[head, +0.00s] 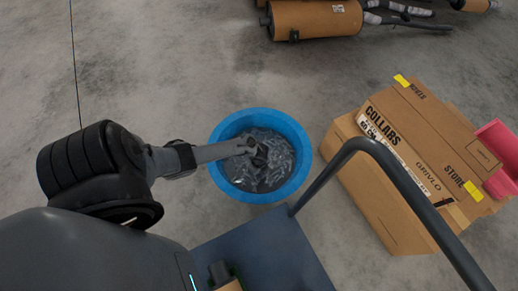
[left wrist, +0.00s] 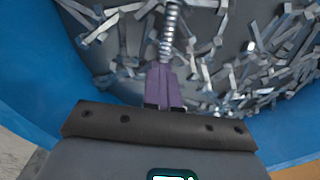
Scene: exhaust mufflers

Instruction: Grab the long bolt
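The blue round tub (head: 222,185) stands on the floor and holds many loose grey metal bolts (head: 268,178). My left gripper (head: 258,152) reaches into the tub from the left. In the left wrist view its two narrow fingers (left wrist: 164,86) are close together. A long threaded bolt (left wrist: 170,28) extends straight out from the fingertips, and the fingers appear shut on its near end. The far end of the bolt runs out of the top of that view. My right gripper is not in view.
A stack of cardboard boxes (head: 425,150) stands right of the tub, with a pink bin (head: 497,150) beside it. A dark cart with a curved handle (head: 372,145) is in front. Mufflers (head: 318,19) lie at the back. The tub wall (left wrist: 25,70) surrounds the gripper.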

